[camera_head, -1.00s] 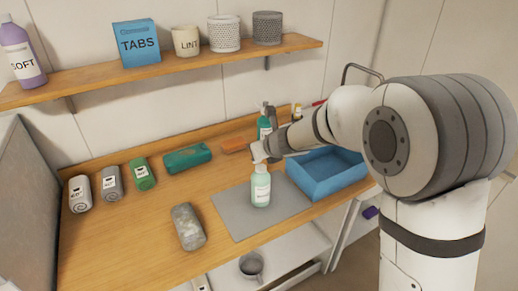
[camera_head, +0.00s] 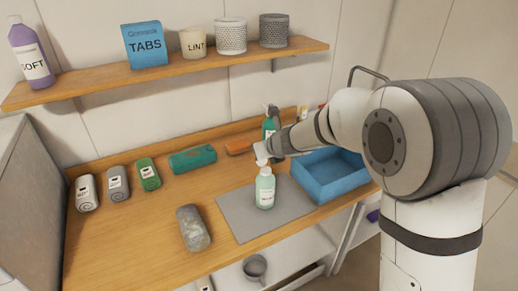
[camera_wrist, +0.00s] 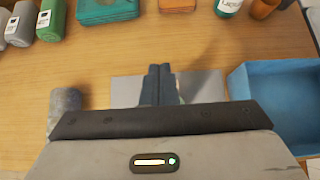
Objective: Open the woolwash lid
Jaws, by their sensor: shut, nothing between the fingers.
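A pale teal bottle (camera_head: 265,188) stands upright on the grey mat (camera_head: 230,213); its label is too small to read, so I cannot confirm that it is the woolwash. My gripper (camera_wrist: 160,75) is shut and empty in the wrist view, pointing toward the mat. My gripper hides most of the bottle in the wrist view.
A grey roll (camera_head: 193,228) lies left of the mat. Several rolled cloths (camera_head: 118,183) line the left. A shelf (camera_head: 180,72) runs above the back.

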